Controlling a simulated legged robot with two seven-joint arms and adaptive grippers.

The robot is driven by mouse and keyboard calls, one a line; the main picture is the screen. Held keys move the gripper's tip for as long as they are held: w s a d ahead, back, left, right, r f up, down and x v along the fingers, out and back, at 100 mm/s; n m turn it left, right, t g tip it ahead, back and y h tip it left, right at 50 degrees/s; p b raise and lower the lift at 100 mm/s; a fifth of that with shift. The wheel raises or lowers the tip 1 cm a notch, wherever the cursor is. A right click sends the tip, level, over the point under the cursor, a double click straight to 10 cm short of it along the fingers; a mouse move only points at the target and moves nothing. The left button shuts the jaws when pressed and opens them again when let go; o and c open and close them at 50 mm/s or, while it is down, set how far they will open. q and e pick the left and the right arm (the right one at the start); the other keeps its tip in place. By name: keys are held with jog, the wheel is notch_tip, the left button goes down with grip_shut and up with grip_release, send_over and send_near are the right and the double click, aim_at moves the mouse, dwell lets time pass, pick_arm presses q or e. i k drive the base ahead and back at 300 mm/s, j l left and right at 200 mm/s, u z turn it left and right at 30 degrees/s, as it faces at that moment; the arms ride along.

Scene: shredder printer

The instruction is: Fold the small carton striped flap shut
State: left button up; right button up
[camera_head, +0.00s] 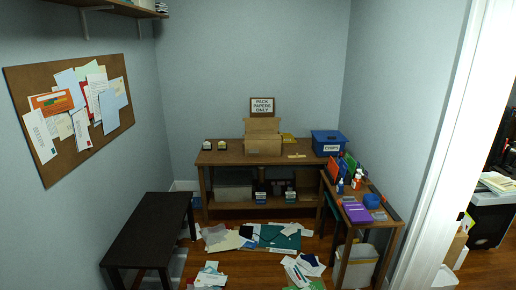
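A small brown carton (263,146) stands on the wooden table (225,158) at the back wall. A flap or panel (262,125) stands up above its body, under a sign reading "PACK PAPERS ONLY" (262,106). The carton is too small in view to make out any stripes on a flap. Neither of my grippers shows in the head view, and the carton is well ahead of me.
A black bench (150,236) stands at the left. Loose papers (255,238) litter the floor before the table. A side table (357,212) with a purple item and bottles stands at the right, near a blue bin (327,141). A doorway opens at far right.

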aim_at(250, 124)
jog(key=i+u, duration=0.15)
jog(key=i, duration=0.95)
jog(key=i+l+u, duration=0.1)
jog(key=i, duration=0.95)
